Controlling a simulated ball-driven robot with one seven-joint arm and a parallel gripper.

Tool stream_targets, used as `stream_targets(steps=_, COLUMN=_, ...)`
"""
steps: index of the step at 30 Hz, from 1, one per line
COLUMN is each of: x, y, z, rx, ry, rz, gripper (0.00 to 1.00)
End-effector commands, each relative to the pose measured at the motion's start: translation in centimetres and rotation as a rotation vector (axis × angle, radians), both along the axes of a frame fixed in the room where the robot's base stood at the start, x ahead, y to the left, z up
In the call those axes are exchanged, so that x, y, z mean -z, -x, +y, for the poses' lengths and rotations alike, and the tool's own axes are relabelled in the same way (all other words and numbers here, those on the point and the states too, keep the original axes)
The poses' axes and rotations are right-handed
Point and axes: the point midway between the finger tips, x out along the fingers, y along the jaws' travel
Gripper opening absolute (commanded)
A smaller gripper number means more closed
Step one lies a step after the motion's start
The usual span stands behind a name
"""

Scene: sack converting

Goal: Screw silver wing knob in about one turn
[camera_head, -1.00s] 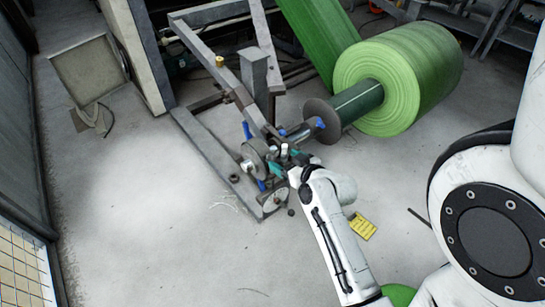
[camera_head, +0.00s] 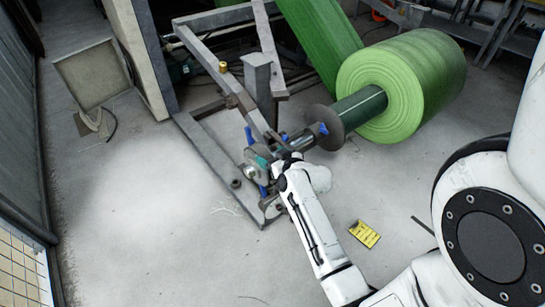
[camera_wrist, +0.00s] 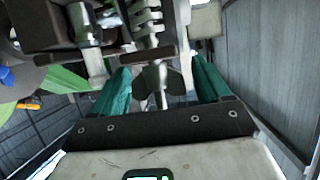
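In the head view my gripper (camera_head: 262,162) is at the end of the frame's roll shaft. The knob cannot be made out there, being too small or hidden by my gripper and wrist.
A large green roll (camera_head: 408,85) sits on the shaft behind a dark round flange (camera_head: 325,127). Blue levers (camera_head: 251,135) stand close to my gripper. The grey steel frame (camera_head: 205,140) runs behind it. A yellow card (camera_head: 364,234) lies on the open floor.

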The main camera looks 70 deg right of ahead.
Motion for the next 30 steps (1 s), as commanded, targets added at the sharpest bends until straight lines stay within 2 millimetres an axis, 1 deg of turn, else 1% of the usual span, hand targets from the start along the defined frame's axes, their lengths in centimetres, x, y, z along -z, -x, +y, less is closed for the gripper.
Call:
stream_targets(steps=1, x=0.01, y=0.02, z=0.0, rx=0.0, ry=0.0, rz=0.0, gripper=0.72)
stream_targets(steps=2, x=0.0, y=0.02, z=0.01, rx=0.0, ry=0.0, rz=0.0, gripper=0.69)
stream_targets(steps=15, x=0.02, y=0.04, z=0.01, rx=0.0, ry=-0.001, rz=0.001, gripper=0.27)
stream_targets(steps=16, x=0.02, y=0.04, z=0.01, rx=0.0, ry=-0.001, rz=0.001, gripper=0.25)
stream_targets(steps=23, x=-0.2, y=0.14, z=-0.06, rx=0.044, ry=-0.005, rz=0.007, gripper=0.25)
stream_targets(steps=30, x=0.02, y=0.19, z=-0.08, rx=0.087, ry=-0.002, rz=0.004, gripper=0.25)
